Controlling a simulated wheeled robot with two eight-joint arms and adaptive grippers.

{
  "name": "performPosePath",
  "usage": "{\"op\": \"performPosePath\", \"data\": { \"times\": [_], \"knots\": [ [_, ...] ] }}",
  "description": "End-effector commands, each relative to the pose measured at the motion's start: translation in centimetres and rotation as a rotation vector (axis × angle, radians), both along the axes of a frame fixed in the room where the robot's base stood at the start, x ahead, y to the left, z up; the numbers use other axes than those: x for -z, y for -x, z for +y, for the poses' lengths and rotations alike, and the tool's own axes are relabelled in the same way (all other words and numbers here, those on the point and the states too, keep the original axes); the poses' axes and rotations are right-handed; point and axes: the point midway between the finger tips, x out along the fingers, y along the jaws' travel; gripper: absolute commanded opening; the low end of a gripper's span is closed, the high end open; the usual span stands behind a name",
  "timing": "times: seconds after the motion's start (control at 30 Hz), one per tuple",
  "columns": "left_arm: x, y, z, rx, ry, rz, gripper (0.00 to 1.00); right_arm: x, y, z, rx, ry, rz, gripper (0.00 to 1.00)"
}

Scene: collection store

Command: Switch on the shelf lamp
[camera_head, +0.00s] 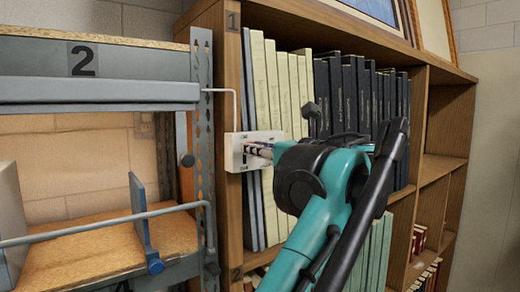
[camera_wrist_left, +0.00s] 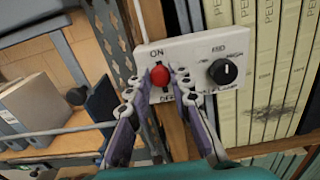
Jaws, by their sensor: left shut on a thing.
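A white switch box (camera_head: 236,151) is on the front upright of the wooden bookcase. It also shows in the left wrist view (camera_wrist_left: 200,48), with a red switch knob (camera_wrist_left: 160,74) between the ON and OFF marks and a black dial (camera_wrist_left: 223,71) to its right. My left gripper (camera_head: 262,150) reaches the box from the right in the head view. In the wrist view its two fingertips (camera_wrist_left: 162,82) are shut on the red knob, one on each side. I cannot tell which mark the knob is set to. I cannot make out a lit lamp.
A thin wire (camera_head: 228,91) runs up from the box. A metal rack (camera_head: 203,150) with a shelf marked 2 stands left, with a blue bookend (camera_head: 140,212). Pale books (camera_head: 271,90) and dark books (camera_head: 350,95) fill the bookcase close behind my gripper.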

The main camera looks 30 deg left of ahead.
Motion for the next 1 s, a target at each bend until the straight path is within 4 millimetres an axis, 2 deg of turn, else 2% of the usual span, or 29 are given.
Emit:
{"op": "performPosePath", "data": {
  "times": [0.07, 0.1, 0.17, 0.43, 0.57, 0.67, 1.0],
  "knots": [
    [-0.5, 0.1, 0.1, -0.001, -0.013, -0.003, 0.0, -0.1, 0.0, 0.0, 0.0, 0.0, 0.0, 0.4],
    [-0.5, 0.1, 0.1, -0.002, -0.012, -0.003, 0.28, -0.1, 0.0, 0.0, 0.0, 0.0, 0.0, 0.4],
    [-0.4, 0.1, 0.1, -0.002, -0.011, -0.002, 0.42, -0.1, 0.0, 0.0, 0.0, 0.0, 0.0, 0.4],
    [-0.3, 0.1, 0.1, -0.003, -0.008, -0.001, 0.42, -0.1, 0.0, 0.0, 0.0, 0.0, 0.0, 0.4],
    [-0.3, 0.3, -0.7, 0.0, -0.008, -0.002, 0.42, 0.0, 0.0, 0.0, 0.0, 0.0, 0.0, 0.4],
    [-0.3, 0.8, -2.1, 0.003, -0.008, -0.002, 0.42, 0.0, 0.0, 0.0, 0.0, 0.0, 0.0, 0.4],
    [-0.3, 3.6, -8.8, 0.002, -0.008, -0.001, 0.42, 0.0, 0.0, 0.0, 0.0, 0.0, 0.0, 0.4]
  ]
}}
